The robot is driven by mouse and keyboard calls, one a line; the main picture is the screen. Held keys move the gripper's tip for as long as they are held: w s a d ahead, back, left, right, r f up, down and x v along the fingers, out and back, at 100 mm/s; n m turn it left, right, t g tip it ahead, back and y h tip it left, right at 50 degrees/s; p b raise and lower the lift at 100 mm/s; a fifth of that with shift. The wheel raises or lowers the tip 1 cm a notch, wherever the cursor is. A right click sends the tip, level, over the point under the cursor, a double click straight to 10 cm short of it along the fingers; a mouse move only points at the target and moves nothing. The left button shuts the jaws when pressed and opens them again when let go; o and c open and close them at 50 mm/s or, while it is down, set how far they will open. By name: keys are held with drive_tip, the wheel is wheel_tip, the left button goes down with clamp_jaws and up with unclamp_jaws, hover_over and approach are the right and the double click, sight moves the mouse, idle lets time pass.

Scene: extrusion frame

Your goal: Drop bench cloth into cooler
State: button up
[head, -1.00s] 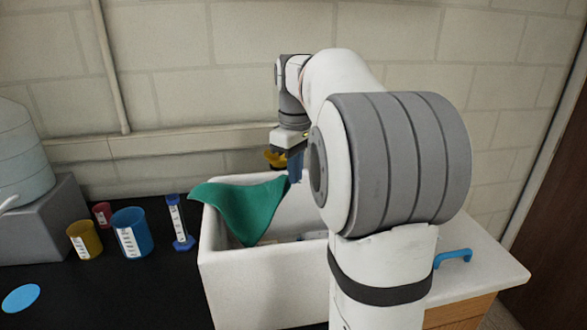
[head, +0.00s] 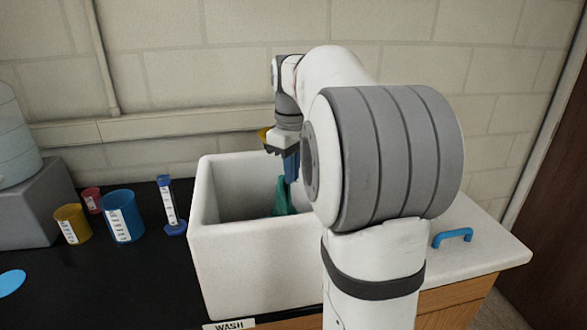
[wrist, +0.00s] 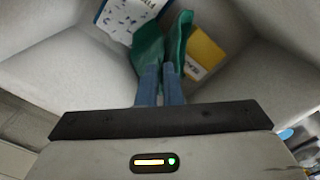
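The white, thick-walled, open-topped cooler (head: 245,265) stands on the bench, partly hidden by my arm. The green bench cloth (head: 282,198) is inside its opening, below my gripper (head: 291,176). In the wrist view, the blue fingers of my gripper (wrist: 160,88) are close together, with the bench cloth (wrist: 148,50) pinched at their tips and spreading as two folds beyond them. The cooler's pale inner walls (wrist: 60,60) surround it there. I cannot tell whether the cloth touches the floor.
Inside the cooler lie a white-and-blue pack (wrist: 124,15) and a yellow item (wrist: 205,52). Left of it stand a blue cylinder (head: 172,210), a blue beaker (head: 121,218), a yellow beaker (head: 72,224) and a red beaker (head: 91,200). A blue handle (head: 453,237) is at right.

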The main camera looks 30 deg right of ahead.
drive_tip(key=o, duration=0.5)
drive_tip(key=shift+o, duration=0.5)
drive_tip(key=o, duration=0.5)
drive_tip(key=shift+o, duration=0.5)
drive_tip(key=o, duration=0.6)
wheel_tip(320, 180, up, 6)
drive_tip(key=p, duration=0.5)
drive_tip(key=shift+f, duration=0.2)
